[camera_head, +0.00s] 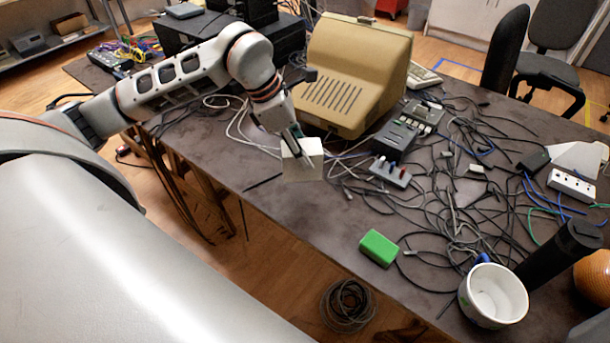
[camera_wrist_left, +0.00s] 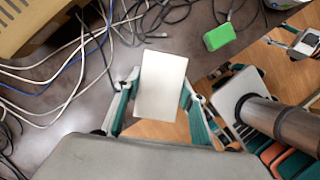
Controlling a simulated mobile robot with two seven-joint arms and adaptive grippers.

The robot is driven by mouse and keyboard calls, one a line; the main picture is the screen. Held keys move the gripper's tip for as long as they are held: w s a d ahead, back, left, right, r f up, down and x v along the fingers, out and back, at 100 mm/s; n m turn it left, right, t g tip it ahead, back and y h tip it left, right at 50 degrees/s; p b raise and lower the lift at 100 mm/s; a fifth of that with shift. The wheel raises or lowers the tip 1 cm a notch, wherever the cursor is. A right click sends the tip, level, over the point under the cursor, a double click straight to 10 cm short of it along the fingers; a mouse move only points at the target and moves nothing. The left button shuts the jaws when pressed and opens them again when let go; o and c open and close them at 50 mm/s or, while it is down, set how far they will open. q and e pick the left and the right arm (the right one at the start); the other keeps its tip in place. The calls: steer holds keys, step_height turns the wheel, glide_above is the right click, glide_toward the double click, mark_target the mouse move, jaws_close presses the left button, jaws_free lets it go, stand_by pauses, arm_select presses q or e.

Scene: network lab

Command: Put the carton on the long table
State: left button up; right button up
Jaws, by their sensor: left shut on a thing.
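A white, box-shaped carton (camera_head: 302,165) is in my left gripper (camera_head: 293,142), near the left edge of the long table (camera_head: 300,215). In the head view the gripper comes down on it from above. In the left wrist view the carton (camera_wrist_left: 161,84) sits between the two fingers of the left gripper (camera_wrist_left: 160,92), with its pale flat face to the camera. Whether its underside touches the tabletop cannot be told.
A beige monitor (camera_head: 350,75) stands behind the carton. A green block (camera_head: 379,248) and a white mug (camera_head: 493,295) stand toward the front. Tangled cables (camera_head: 460,200) cover the table's right part. Bare tabletop lies between carton and green block.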

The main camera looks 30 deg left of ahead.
mark_target(302, 173)
arm_select(q)
step_height(302, 173, down, 8)
steer(key=shift+r, duration=0.15)
steer(key=shift+f, duration=2.5)
arm_select(e)
steer(key=shift+f, duration=0.1)
arm_select(q)
steer(key=shift+f, duration=0.1)
steer(key=o, duration=1.3)
steer(key=shift+c, duration=0.2)
arm_select(e)
steer(key=shift+s+f, duration=0.1)
steer(key=shift+f, duration=0.05)
arm_select(q)
steer(key=shift+a+r, duration=0.15)
steer(key=shift+r, duration=0.25)
steer(key=v, duration=1.1)
steer(key=shift+s+r, duration=0.15)
steer(key=shift+s, duration=0.05)
